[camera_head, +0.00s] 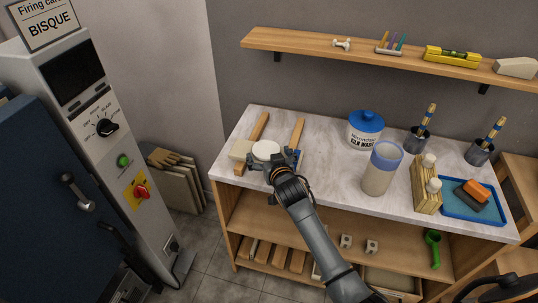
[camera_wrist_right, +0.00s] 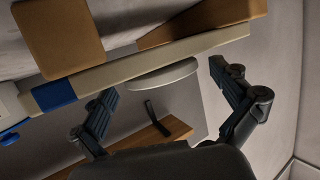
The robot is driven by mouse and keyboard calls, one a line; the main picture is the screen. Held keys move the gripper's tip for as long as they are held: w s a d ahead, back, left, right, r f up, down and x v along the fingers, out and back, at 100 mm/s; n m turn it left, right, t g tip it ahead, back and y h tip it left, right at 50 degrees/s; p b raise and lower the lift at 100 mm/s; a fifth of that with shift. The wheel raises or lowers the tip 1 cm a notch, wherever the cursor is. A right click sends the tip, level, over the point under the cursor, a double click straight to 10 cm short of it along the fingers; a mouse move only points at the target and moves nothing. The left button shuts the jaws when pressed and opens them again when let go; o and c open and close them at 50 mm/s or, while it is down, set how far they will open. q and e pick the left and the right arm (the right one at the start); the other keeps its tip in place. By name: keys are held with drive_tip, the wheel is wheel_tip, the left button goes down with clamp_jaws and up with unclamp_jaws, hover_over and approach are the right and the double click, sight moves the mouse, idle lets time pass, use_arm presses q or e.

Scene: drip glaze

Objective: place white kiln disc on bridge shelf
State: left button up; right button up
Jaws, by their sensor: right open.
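The white kiln disc (camera_head: 266,149) lies flat on the pale bridge shelf (camera_head: 241,152), which spans two wooden bars on the marble-topped table. In the wrist view, tilted upside down, the disc (camera_wrist_right: 165,76) shows against the edge of the shelf (camera_wrist_right: 120,74); I see no clear gap between them. My right gripper (camera_head: 281,157) is at the near side of the disc. Its fingers (camera_wrist_right: 163,85) stand apart in the wrist view, with the disc beyond and between them, and seem not to touch it. The gripper hides part of the shelf's right end. My left gripper is not in view.
A wall shelf (camera_head: 330,47) runs above. The kiln (camera_head: 70,90) stands at left.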

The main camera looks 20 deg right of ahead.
drive_tip(key=shift+r, duration=0.2)
drive_tip(key=shift+s, duration=0.45)
drive_tip(key=v, duration=1.1)
drive_tip(key=shift+r, duration=0.15)
drive_tip(key=s+a+f+n+g+y, duration=0.15)
drive_tip(key=s+f, duration=0.45)
drive_tip(key=f, duration=0.6)
drive_tip(key=s+f+g, duration=0.3)
drive_tip(key=s+f, duration=0.3)
drive_tip(key=f, duration=0.7)
drive_tip(key=s+f+n+g, duration=0.1)
drive_tip(key=s+f+g, duration=0.35)
drive_tip(key=f, duration=0.75)
drive_tip(key=s+d+f+g, duration=0.1)
drive_tip(key=s+f, duration=0.4)
drive_tip(key=s, duration=0.5)
drive_tip(key=s+d+f+g, duration=0.2)
drive_tip(key=s+f, duration=0.3)
drive_tip(key=s, duration=0.6)
drive_tip(key=s+d+f+g, duration=0.1)
drive_tip(key=s+f, duration=0.4)
drive_tip(key=s, duration=0.5)
drive_tip(key=shift+s+d+f+g+h, duration=0.3)
drive_tip(key=shift+d+h, duration=0.15)
drive_tip(key=shift+d, duration=0.1)
